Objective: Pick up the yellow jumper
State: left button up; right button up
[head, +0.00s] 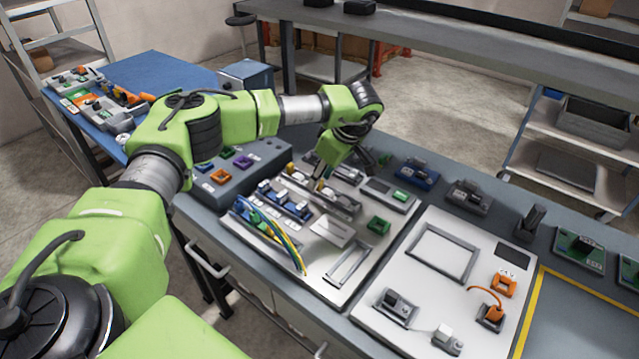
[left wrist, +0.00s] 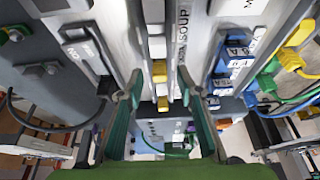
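A small yellow piece (left wrist: 160,71), which looks like the yellow jumper, sits in a narrow grey rail in the left wrist view. A second yellow bit (left wrist: 163,103) is just below it in that view, and I cannot tell whether they are one part. In the head view a yellow piece (head: 319,186) shows on the rail beneath my gripper. My left gripper (left wrist: 161,88) is open, with one finger on each side of the yellow piece and visible gaps. It also shows in the head view (head: 322,176), reaching down over the panel. My right gripper is not in view.
Blue terminal blocks (head: 285,199) with coloured wires stand close beside the rail. A silver panel (head: 330,232) carries the parts. A grey button box (head: 240,170) is at left, and a white board (head: 440,285) with an orange connector (head: 491,316) is at right.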

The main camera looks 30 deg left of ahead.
pick_arm(q)
jog(key=c, duration=0.8)
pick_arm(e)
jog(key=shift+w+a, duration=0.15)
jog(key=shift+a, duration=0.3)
pick_arm(q)
jog(key=shift+r, duration=0.1)
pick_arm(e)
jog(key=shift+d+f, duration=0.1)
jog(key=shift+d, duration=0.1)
pick_arm(q)
jog(key=shift+r, duration=0.15)
jog(key=shift+w+r+b, duration=0.1)
jog(key=shift+r+b, duration=0.3)
jog(key=shift+b, duration=0.05)
jog(key=s+d+r+b, duration=0.1)
jog(key=s+d+r, duration=0.1)
jog(key=s+r, duration=0.2)
jog(key=s+d+r+b, duration=0.1)
jog(key=s+d+r, duration=0.1)
jog(key=s+r, duration=0.2)
jog(key=s+d+r+b, duration=0.1)
jog(key=s+d+r, duration=0.1)
jog(key=s, duration=0.3)
jog(key=shift+r, duration=0.9)
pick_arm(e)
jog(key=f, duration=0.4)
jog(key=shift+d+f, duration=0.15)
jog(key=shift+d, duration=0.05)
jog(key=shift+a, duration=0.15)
